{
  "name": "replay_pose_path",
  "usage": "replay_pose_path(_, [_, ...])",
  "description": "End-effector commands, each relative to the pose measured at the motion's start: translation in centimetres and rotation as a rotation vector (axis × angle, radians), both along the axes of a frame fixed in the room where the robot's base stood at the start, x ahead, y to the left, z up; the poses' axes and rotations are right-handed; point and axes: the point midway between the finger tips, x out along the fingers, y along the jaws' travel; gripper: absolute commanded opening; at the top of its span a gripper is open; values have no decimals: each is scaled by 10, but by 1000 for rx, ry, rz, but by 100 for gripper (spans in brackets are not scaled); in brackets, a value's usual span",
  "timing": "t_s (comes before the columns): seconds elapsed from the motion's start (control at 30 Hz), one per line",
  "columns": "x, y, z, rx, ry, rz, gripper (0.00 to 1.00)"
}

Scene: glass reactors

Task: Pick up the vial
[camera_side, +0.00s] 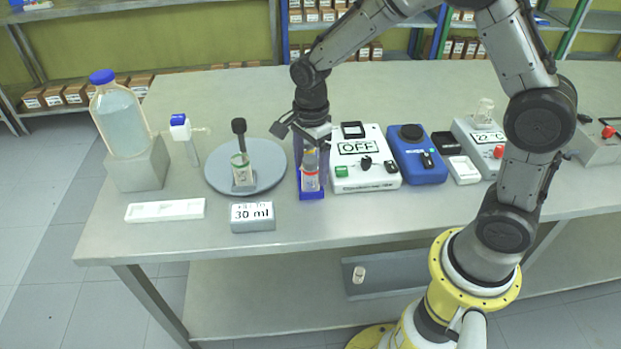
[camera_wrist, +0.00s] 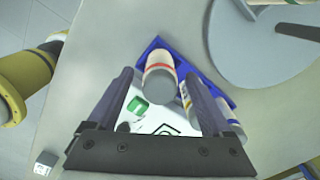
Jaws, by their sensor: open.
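A vial with a red band (camera_side: 310,181) stands upright in a narrow blue rack (camera_side: 311,196) near the middle of the table. My gripper (camera_side: 312,160) points down over the rack, with the vial's upper part near its fingers. In the wrist view, the vial (camera_wrist: 159,70) shows between the tips of my gripper's two fingers (camera_wrist: 160,78), with a gap on each side. The fingers are open and hold nothing. More vials (camera_wrist: 229,115) stand in the blue rack (camera_wrist: 196,67), partly hidden by the right finger.
A white device reading OFF (camera_side: 365,173) stands close to the right of the rack. A round grey plate (camera_side: 268,177) with a small bottle lies at left. A 30 ml display (camera_side: 252,222) stands in front. A large blue-capped bottle (camera_side: 120,120) stands far left. The table's back is clear.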

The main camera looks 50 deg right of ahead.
Motion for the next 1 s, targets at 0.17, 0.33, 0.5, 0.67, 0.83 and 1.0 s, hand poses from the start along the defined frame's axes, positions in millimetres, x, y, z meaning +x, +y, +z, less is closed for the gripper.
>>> replay_pose_path(0.17, [0,0,-18,0,1,1,84])
replay_pose_path(0.33, [0,1,-20,0,-1,1,84])
replay_pose_path(0.5, [0,1,-19,0,-1,1,70])
replay_pose_path(0.67, [0,1,-19,0,-1,1,41])
replay_pose_path(0.83, [0,1,-19,0,-1,1,10])
replay_pose_path(1.0, [0,1,-19,1,-2,1,0])
